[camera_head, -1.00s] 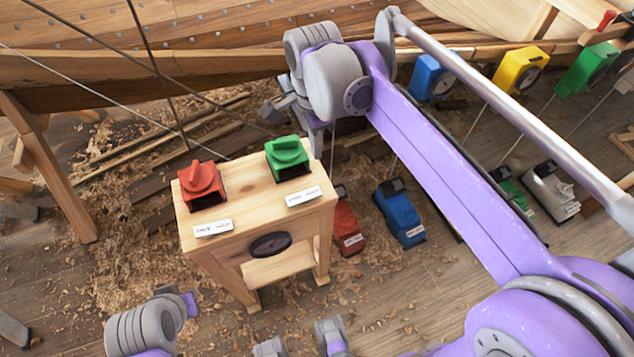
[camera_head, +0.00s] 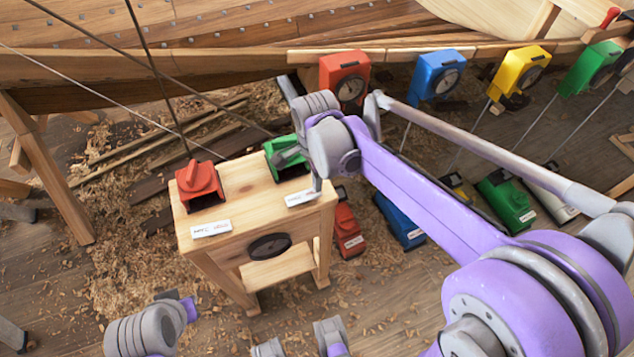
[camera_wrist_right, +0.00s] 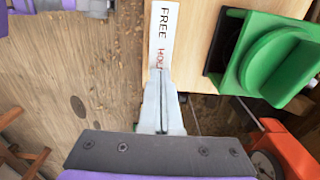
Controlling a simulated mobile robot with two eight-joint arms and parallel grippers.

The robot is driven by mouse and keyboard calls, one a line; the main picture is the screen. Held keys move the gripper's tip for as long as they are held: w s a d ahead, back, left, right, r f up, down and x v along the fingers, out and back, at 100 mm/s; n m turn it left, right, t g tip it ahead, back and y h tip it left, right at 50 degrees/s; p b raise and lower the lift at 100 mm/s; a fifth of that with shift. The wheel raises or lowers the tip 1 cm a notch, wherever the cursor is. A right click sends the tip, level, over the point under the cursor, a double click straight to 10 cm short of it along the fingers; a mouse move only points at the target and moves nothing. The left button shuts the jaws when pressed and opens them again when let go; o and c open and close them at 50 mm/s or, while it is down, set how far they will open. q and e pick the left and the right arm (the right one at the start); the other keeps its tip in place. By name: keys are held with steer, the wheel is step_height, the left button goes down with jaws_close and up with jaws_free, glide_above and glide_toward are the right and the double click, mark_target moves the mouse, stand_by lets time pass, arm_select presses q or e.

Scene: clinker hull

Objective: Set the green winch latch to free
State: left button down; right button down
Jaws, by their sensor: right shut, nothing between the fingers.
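The green winch latch (camera_head: 282,158) sits at the back right of a small wooden stand (camera_head: 245,190). My right arm partly covers it in the head view. In the right wrist view the green latch (camera_wrist_right: 275,55) is at the upper right, with a rounded green grip on top; I cannot tell its setting for sure. A white label (camera_wrist_right: 163,35) reads FREE, then HOLD nearer my fingers. My right gripper (camera_wrist_right: 162,75) is shut and empty, its tips over the HOLD end of the label, beside the latch and apart from it.
A red latch (camera_head: 200,184) stands left on the same stand, with its own label (camera_head: 211,229). Red (camera_head: 345,76), blue (camera_head: 437,73) and yellow (camera_head: 520,71) dial boxes line the hull behind. Boxes lie on the floor right of the stand. Ropes cross at the left.

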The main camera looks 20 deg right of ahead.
steer(key=shift+f, duration=0.35)
steer(key=shift+d+f+y, duration=0.2)
steer(key=shift+f+y, duration=0.2)
steer(key=shift+f, duration=0.05)
steer(key=shift+r, duration=0.1)
steer(key=shift+r+p, duration=0.45)
steer(key=shift+r, duration=0.3)
